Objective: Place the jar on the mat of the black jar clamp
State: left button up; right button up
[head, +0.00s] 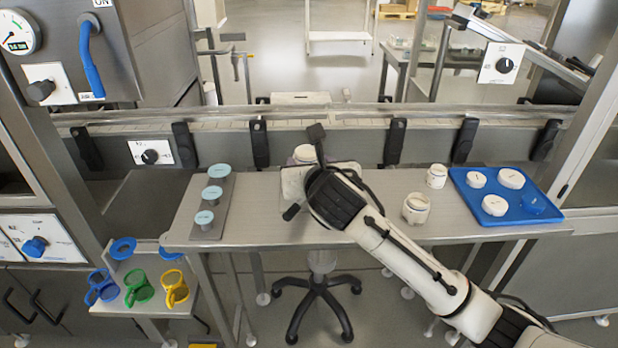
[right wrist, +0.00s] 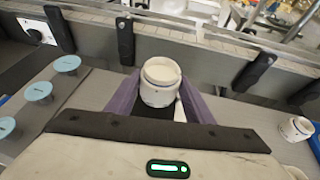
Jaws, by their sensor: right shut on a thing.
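A white jar (head: 304,153) is between the fingers of my right gripper (head: 299,165) at the table's far edge. In the right wrist view the jar (right wrist: 160,78) is upright and open-topped, with the purple fingers of my right gripper (right wrist: 160,98) shut on its two sides. A dark patch (right wrist: 157,113) shows just below the jar; I cannot tell whether it is the clamp's mat, or whether the jar touches it. My arm hides most of that spot in the head view. My left gripper is not in view.
Two more white jars (head: 416,208) (head: 437,176) stand on the table to the right. A blue tray (head: 533,190) holds white lids. A grey plate (head: 210,232) with light-blue discs on posts is at left. A conveyor rail (head: 350,133) with black brackets runs behind.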

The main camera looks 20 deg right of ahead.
notch_tip(320, 180, down, 3)
jog(key=shift+f, duration=0.1)
jog(key=o, duration=1.1)
jog(key=shift+d, duration=0.1)
jog(key=shift+s+r, duration=0.2)
jog(key=shift+s, duration=0.05)
jog(key=p+v, duration=0.1)
jog(key=v, duration=1)
jog(key=shift+s+r, duration=0.15)
jog(key=shift+s, duration=0.05)
